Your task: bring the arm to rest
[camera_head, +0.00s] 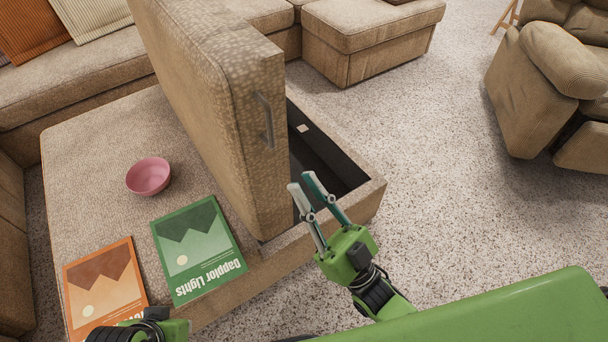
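My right gripper (306,184) is at the front corner of the storage ottoman (371,190), over the rim of its open compartment. Its two fingers are apart with nothing between them. The ottoman's padded lid (215,90) stands raised on edge, its metal handle (264,122) facing right, left of my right gripper and apart from it. My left gripper shows only in part at the bottom edge, by the orange book (105,283); its fingers are out of view.
A pink bowl (148,176) and a green book (198,248) lie on the ottoman's closed top left of the lid. A small pale item (303,128) shows inside the compartment. A sofa (80,75) is behind, an armchair (540,90) at right. Carpet (450,170) between is clear.

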